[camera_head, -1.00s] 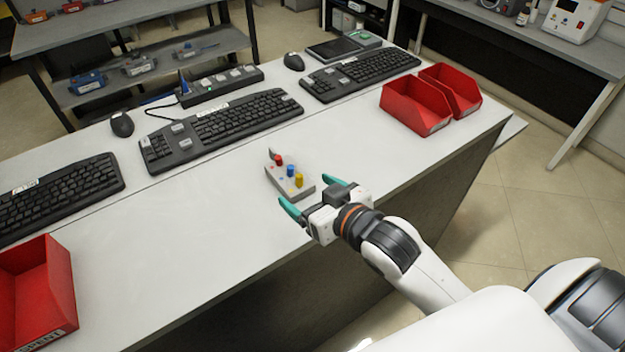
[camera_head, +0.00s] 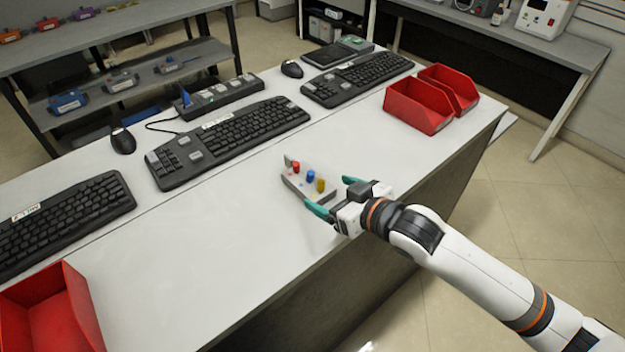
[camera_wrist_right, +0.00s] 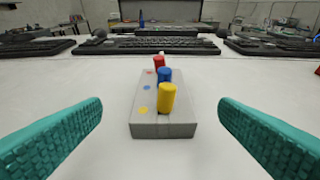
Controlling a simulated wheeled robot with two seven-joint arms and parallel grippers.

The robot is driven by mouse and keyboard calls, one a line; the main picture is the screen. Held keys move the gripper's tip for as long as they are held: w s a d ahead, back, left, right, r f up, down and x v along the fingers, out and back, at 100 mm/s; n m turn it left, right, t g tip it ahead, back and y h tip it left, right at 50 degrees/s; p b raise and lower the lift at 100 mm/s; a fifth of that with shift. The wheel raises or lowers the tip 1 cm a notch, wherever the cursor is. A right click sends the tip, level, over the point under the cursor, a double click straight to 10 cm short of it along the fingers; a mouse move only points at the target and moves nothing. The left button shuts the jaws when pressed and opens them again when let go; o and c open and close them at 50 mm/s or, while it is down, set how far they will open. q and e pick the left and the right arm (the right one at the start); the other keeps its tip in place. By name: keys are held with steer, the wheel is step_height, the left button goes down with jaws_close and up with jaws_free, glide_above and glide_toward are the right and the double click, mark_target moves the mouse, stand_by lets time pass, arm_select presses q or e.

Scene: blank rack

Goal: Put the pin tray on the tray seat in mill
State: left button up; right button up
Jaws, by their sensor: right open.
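The pin tray (camera_head: 299,186) is a small grey block on the white table, with a red, a blue and a yellow pin standing in a row. In the right wrist view the pin tray (camera_wrist_right: 147,129) lies ahead, between the fingers' lines, with coloured dots beside the pins. My right gripper (camera_head: 336,197) is open, with teal fingers, at the near side of the tray. My left gripper is not in view. I cannot make out the mill or its tray seat.
Several black keyboards (camera_head: 235,138) line the table behind the tray. Red bins stand at the right (camera_head: 419,106) and at the near left (camera_head: 50,315). A black switch box (camera_head: 219,97) stands at the back. White table around the tray is clear.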

mark_target(317, 186)
steer(key=shift+w+a+f, duration=0.2)
steer(key=shift+w+a, duration=0.25)
steer(key=shift+w, duration=0.1)
steer(key=shift+w+a+f, duration=0.25)
steer(key=shift+w+a, duration=0.15)
steer(key=shift+w+a+p, duration=0.1)
steer(key=shift+w+p, duration=0.1)
steer(key=shift+p, duration=0.2)
steer(key=p+x, duration=0.1)
steer(key=x, duration=0.3)
steer(key=shift+w+f, duration=0.1)
steer(key=shift+w, duration=0.05)
steer(key=shift+w+f+p, duration=0.15)
steer(key=shift+f+p, duration=0.05)
steer(key=shift+p, duration=0.1)
steer(key=shift+c, duration=0.2)
